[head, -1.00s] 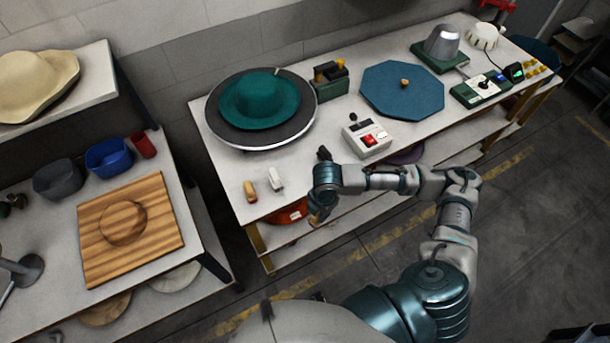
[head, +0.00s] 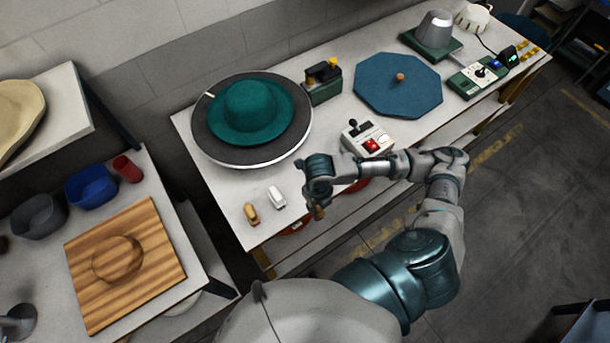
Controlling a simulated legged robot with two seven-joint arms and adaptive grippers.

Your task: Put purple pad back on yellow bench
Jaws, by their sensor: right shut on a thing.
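The bench with yellow legs (head: 228,187) runs from the lower middle to the upper right, with a pale top. My right gripper (head: 318,207) is at its front edge, right of two small blocks. It is shut on a small brown piece (head: 320,213), mostly hidden by the gripper, so I cannot tell what it belongs to. I cannot make out a purple pad now; my right arm covers part of the lower shelf. My left gripper is not in view.
On the bench are a green hat (head: 251,108) on a dark round plate, a blue octagonal pad (head: 398,87), a control box (head: 368,139), a tan block (head: 251,213) and a white block (head: 276,196). A wooden board (head: 150,270) lies on the left table.

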